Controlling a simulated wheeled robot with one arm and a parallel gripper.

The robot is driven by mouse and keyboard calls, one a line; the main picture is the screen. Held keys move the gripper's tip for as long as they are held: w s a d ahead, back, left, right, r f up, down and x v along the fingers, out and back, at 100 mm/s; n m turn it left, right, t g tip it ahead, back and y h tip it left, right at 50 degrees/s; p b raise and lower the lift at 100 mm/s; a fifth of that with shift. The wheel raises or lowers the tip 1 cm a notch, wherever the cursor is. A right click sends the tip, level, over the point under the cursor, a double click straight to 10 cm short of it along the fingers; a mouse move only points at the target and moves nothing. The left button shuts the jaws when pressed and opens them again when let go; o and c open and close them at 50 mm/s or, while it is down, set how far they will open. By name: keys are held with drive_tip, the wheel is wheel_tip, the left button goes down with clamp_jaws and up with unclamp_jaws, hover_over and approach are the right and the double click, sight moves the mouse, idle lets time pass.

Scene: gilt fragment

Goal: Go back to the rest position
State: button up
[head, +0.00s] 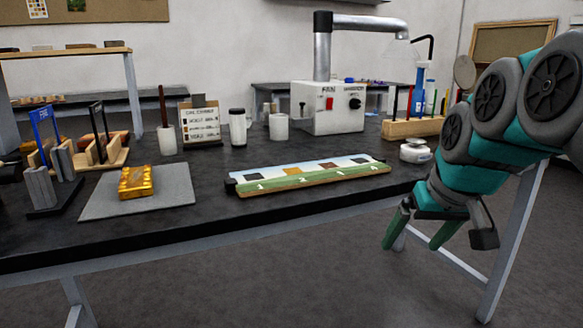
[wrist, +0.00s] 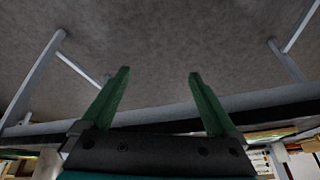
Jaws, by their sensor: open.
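My gripper (head: 420,232) hangs at the right of the head view, in front of the table's right front edge, with its green fingers pointing down. The fingers are spread apart with nothing between them. In the wrist view my gripper (wrist: 158,85) also shows open and empty, with bare grey floor (wrist: 165,45) beyond the fingertips. The black-topped table (head: 215,222) stands to the left of my gripper in the head view.
A gold fragment (head: 136,182) lies on a grey mat (head: 170,195) at the table's left. A numbered strip (head: 310,180) lies mid-table. A white fan box (head: 325,115) stands behind. A small white round device (head: 415,151) sits near my arm. Table legs (head: 515,240) stand below right.

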drive_tip(key=s+a+f+g, duration=0.2)
drive_tip(key=s+f+g, duration=0.1)
drive_tip(key=s+f, duration=0.8)
drive_tip(key=s+a+f+g, duration=0.3)
drive_tip(key=s+f, duration=0.8)
drive_tip(key=s, duration=0.1)
drive_tip(key=shift+s+a+f+g+h, duration=0.15)
drive_tip(key=shift+s+f+g+h, duration=0.15)
drive_tip(key=shift+s+g+h, duration=0.1)
